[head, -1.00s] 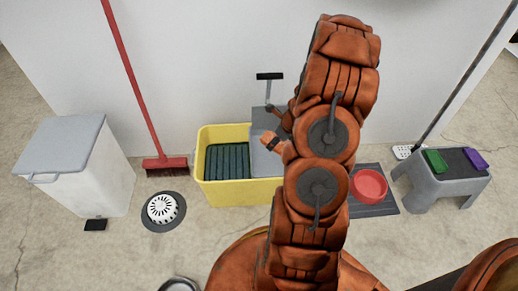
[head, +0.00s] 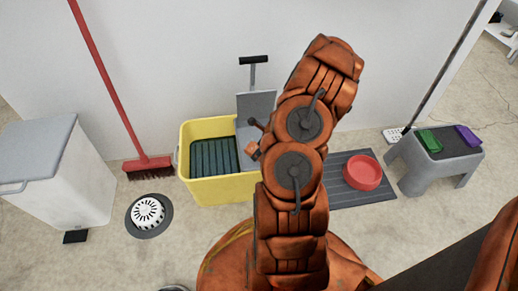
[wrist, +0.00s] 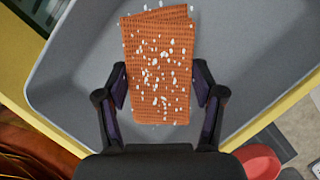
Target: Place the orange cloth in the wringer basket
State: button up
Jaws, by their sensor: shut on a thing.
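The orange cloth (wrist: 156,65) is a folded, waffle-textured piece dotted with white specks. My gripper (wrist: 160,82) is shut on it, with one dark finger at each side edge. In the wrist view the cloth is over the grey inside of the wringer basket (wrist: 85,55); I cannot tell whether it touches the floor of it. In the head view the wringer's grey back plate (head: 256,104) and black-topped handle (head: 254,59) rise at the right of the yellow bucket (head: 222,190). My arm hides part of the basket there.
A red broom (head: 148,166) leans on the wall beside a white bin (head: 50,180). A round drain (head: 148,213) is in the floor. A red bowl (head: 362,172) sits on a dark mat (head: 340,200). A grey stool (head: 415,165) holds green and purple items.

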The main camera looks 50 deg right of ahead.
jog(key=shift+w+d+f, duration=0.15)
jog(key=shift+w+d, duration=0.05)
jog(key=shift+d, duration=0.05)
jog(key=shift+w+d, duration=0.1)
jog(key=shift+w+d+b, duration=0.25)
jog(key=shift+w+d, duration=0.2)
jog(key=shift+w, duration=0.2)
jog(key=shift+w+d+b, duration=0.2)
jog(key=shift+w+d, duration=0.25)
jog(key=shift+w, duration=0.15)
jog(key=shift+f+b, duration=0.6)
jog(key=o, duration=1.2)
jog(key=shift+f, duration=0.1)
